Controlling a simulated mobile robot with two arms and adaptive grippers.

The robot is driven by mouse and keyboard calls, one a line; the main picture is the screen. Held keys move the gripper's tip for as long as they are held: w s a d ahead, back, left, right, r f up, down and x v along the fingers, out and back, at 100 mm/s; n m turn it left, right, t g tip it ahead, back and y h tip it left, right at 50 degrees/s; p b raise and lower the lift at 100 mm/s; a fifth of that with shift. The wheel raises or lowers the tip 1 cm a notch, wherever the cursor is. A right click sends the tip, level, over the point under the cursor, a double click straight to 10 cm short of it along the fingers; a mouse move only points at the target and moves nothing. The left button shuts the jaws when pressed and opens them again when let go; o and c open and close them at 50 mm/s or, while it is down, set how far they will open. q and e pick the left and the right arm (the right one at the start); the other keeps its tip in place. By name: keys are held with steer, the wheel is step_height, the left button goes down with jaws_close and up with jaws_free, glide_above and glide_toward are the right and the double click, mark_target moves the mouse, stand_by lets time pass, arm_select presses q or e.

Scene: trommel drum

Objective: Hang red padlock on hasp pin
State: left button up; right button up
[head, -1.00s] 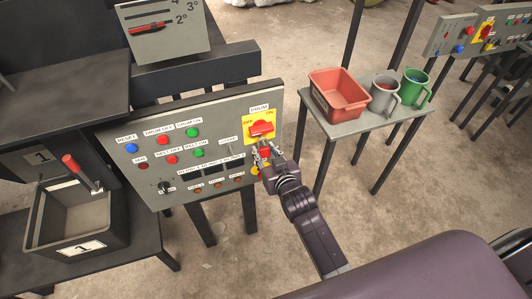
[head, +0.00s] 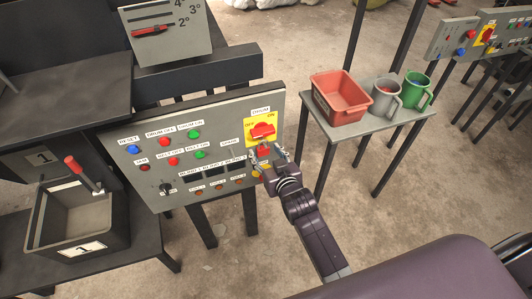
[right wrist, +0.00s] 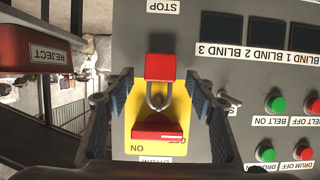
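The red padlock (right wrist: 158,67) is at the yellow plate of the drum switch, its metal shackle toward the red switch handle (right wrist: 157,127). In the head view the padlock (head: 264,152) shows just below the handle. I cannot tell whether the shackle goes around the hasp pin, as the pin itself is hidden. My right gripper (head: 266,151) faces the panel at the padlock. In the right wrist view its two fingers (right wrist: 160,100) stand wide apart on either side of the shackle, with gaps, touching nothing I can see. My left gripper is not in view.
The grey control panel (head: 150,182) carries several buttons and labels around the switch. To its right, a small table (head: 365,127) holds a red bin (head: 340,97), a grey mug (head: 385,96) and a green mug (head: 416,90). An open grey box (head: 120,226) stands at the left.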

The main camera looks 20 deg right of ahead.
steer(key=shift+s, duration=0.1)
steer(key=shift+s, duration=0.2)
steer(key=v, duration=1.1)
steer(key=shift+s+r, duration=0.2)
steer(key=s+f+n+g, duration=0.15)
steer(key=s+f, duration=0.35)
steer(key=f, duration=0.6)
steer(key=s+a+f+g+b, duration=0.1)
steer(key=s+f+g, duration=0.25)
steer(key=f, duration=0.85)
steer(key=s+f+g, duration=0.2)
steer(key=s+f, duration=0.3)
steer(key=f, duration=0.6)
arm_select(q)
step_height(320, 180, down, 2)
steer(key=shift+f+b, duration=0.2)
steer(key=shift+b, duration=0.5)
arm_select(e)
steer(key=s+d+f+g, duration=0.3)
steer(key=s+f, duration=0.5)
steer(key=s, duration=0.5)
steer(key=s+d+f+g, duration=0.2)
steer(key=s+d+f, duration=0.2)
steer(key=s+f, duration=0.5)
steer(key=s, duration=0.5)
steer(key=shift+g, duration=0.4)
